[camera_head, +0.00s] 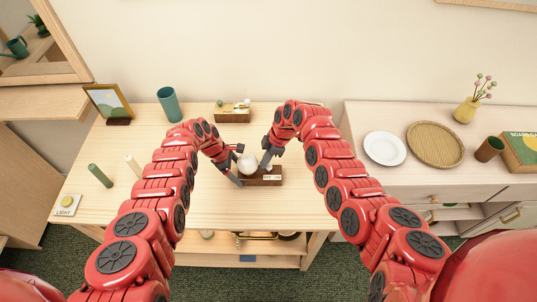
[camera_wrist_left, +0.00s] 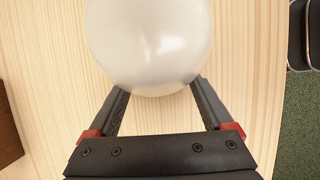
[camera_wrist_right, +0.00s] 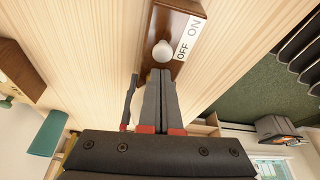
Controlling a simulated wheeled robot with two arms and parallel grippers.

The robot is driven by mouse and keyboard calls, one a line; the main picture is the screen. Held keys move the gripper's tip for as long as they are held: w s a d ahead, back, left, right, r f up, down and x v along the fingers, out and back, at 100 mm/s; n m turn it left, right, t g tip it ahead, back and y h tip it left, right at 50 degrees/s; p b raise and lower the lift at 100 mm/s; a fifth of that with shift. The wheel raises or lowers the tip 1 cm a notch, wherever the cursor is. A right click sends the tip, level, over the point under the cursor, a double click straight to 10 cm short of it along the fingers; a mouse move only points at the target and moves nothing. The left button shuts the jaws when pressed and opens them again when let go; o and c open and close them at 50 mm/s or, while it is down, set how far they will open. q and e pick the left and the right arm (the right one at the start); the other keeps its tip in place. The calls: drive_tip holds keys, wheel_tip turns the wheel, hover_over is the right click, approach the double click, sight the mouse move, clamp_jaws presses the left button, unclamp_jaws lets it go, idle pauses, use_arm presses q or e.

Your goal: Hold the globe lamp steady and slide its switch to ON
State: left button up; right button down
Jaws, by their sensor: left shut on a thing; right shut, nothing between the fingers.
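The globe lamp has a white round globe (camera_head: 248,162) and a brown wooden base (camera_head: 268,181) on the light wood table. My left gripper (camera_head: 239,165) has its fingers on either side of the globe and is shut on it; the globe (camera_wrist_left: 150,45) fills the top of the left wrist view. The base (camera_wrist_right: 177,18) carries a white OFF/ON label (camera_wrist_right: 187,38) and a white round knob (camera_wrist_right: 162,50), which sits beside OFF. My right gripper (camera_wrist_right: 160,73) is shut and empty, its tips right at the knob on the OFF side. I cannot tell whether they touch.
A picture frame (camera_head: 108,102), a green cylinder (camera_head: 100,175) and a LIGHT card (camera_head: 66,206) are at left. The table's front middle is clear.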

drive_tip(key=shift+a+f, duration=0.2)
drive_tip(key=shift+f, duration=0.3)
drive_tip(key=shift+s+d, duration=0.2)
drive_tip(key=shift+d, duration=1.25)
drive_tip(key=v, duration=1)
